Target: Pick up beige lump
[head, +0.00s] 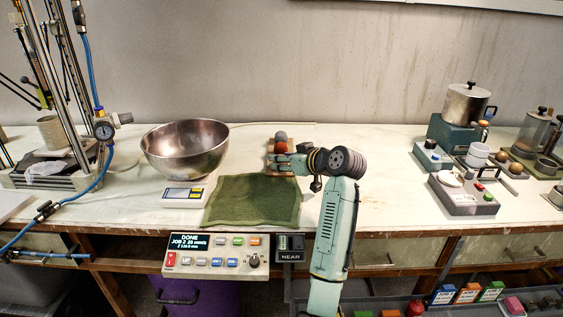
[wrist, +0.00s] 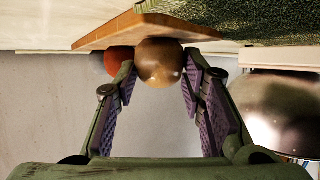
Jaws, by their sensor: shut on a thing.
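In the wrist view the beige lump (wrist: 160,58), a smooth brownish-tan ball, sits between the fingertips of my gripper (wrist: 161,70). The gripper is shut on it, with one purple-padded finger on either side. The lump is at the wooden board (wrist: 150,29); I cannot tell whether it still touches it. In the head view my gripper (head: 277,161) is low over the board's near end, and I cannot clearly make out the beige lump there.
A red-brown lump (head: 281,147) and a grey lump (head: 281,136) sit farther back on the board. A green cloth (head: 255,200) lies in front. A metal bowl (head: 186,148) on a scale (head: 184,194) stands left. Bare table lies right of my arm, before the instruments.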

